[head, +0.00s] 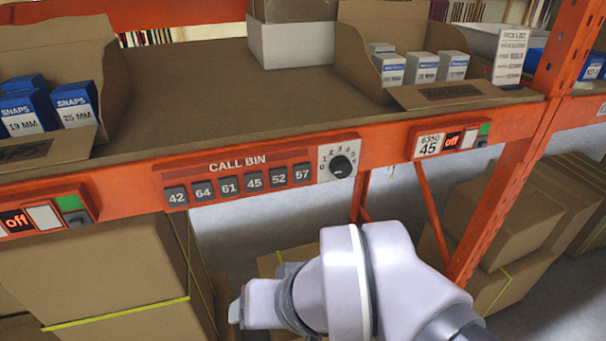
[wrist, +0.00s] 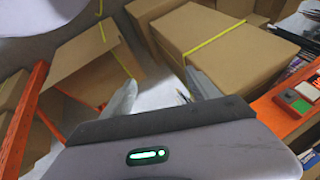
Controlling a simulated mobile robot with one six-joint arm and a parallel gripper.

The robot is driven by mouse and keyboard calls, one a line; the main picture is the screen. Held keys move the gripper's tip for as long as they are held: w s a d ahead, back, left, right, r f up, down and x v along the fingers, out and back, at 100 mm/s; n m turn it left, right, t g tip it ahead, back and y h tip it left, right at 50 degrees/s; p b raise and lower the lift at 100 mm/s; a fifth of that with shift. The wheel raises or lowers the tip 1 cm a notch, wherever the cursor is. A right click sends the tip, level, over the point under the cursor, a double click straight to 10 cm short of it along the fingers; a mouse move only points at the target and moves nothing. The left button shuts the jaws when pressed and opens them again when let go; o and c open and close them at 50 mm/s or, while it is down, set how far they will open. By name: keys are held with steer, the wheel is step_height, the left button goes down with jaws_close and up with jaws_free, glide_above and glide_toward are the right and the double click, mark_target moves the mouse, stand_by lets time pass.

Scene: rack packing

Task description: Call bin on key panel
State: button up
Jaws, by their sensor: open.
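The call bin key panel (head: 238,163) is on the orange shelf beam in the head view. It has a row of dark keys marked 42 (head: 177,196), 64 (head: 203,191), 61 (head: 229,186), 45 (head: 254,180), 52 (head: 279,175) and 57 (head: 302,172). A black knob (head: 341,167) on a numbered white dial is at its right end. My gripper (wrist: 162,96) is open in the wrist view, its two fingers apart with nothing seen between them. In the head view my arm is below and right of the panel, apart from it; its fingers are hidden there.
An off display module (head: 45,215) is left of the panel and another, marked 45 (head: 430,145), is right. Above are open cartons of blue SNAPS boxes (head: 75,105) and white boxes (head: 422,68). Large cartons (head: 110,275) stand below the beam.

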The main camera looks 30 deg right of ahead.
jaws_close()
steer(key=shift+r, duration=0.1)
stand_by(1.4)
